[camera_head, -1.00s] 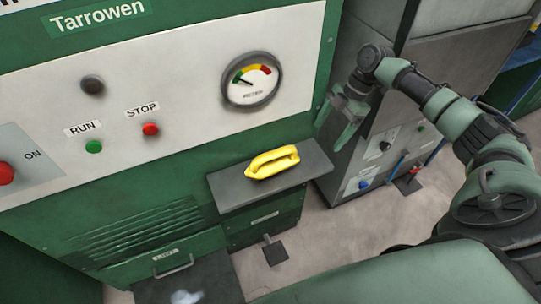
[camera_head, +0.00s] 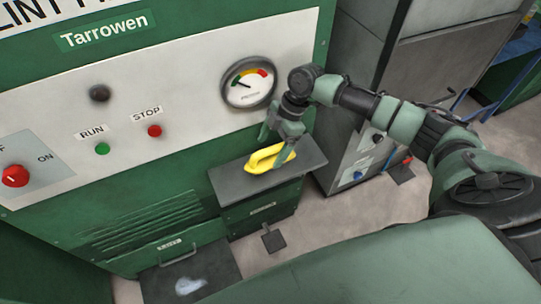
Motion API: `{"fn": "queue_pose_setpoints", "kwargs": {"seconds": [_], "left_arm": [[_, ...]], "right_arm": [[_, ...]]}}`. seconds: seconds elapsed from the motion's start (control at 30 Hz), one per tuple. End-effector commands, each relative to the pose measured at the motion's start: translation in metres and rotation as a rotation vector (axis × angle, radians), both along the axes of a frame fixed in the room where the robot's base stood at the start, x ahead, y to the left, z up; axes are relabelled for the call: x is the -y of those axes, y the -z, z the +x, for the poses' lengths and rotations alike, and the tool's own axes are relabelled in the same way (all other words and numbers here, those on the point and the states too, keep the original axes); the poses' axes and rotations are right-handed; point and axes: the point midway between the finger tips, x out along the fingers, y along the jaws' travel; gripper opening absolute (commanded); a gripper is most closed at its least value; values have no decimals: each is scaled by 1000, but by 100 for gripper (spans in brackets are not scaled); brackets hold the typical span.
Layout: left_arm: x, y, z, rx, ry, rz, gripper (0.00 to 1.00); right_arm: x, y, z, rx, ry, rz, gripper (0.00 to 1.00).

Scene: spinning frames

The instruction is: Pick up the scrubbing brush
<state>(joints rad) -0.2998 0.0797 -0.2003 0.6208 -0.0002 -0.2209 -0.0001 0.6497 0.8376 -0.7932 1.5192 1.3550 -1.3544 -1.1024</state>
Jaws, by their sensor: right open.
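The yellow scrubbing brush (camera_head: 264,158) lies on a dark grey shelf (camera_head: 237,184) that juts from the green machine. My right gripper (camera_head: 276,147) is open and points down at the brush, with its fingers close to the brush's right half. One finger overlaps the brush in the picture. I cannot tell whether the fingers touch it. My left gripper is not in view.
The green machine's front carries a round gauge (camera_head: 249,82), a green RUN button (camera_head: 102,149), a red STOP button (camera_head: 154,131) and a red switch (camera_head: 15,176). A grey cabinet (camera_head: 362,40) stands to the right. A pedal (camera_head: 273,240) is on the floor below the shelf.

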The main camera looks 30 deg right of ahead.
Motion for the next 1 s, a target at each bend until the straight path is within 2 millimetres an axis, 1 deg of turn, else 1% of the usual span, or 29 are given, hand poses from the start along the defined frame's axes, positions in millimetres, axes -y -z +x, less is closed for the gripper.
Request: {"fn": "queue_pose_setpoints", "kwargs": {"seconds": [0.2,0.3,0.4,0.57,0.67,0.7,0.77,0.8,0.83,1.0], "left_arm": [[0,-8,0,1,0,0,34],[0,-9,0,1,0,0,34],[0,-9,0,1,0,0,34],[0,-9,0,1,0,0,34],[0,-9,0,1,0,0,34],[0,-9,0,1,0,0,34],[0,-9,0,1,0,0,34],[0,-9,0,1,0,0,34],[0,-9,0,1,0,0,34],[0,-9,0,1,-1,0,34]], "right_arm": [[-13,30,0,-4,0,1,82],[-17,39,0,-3,-1,1,82],[-17,43,0,-3,-1,0,82],[-17,43,0,-2,-1,0,82],[-17,43,0,-2,-1,0,57],[-17,43,0,-2,-1,0,46],[-17,43,0,-2,-1,0,29],[-17,43,0,-2,-1,0,18],[-17,43,0,-2,-1,0,11],[-17,42,0,-1,-1,0,11]]}}
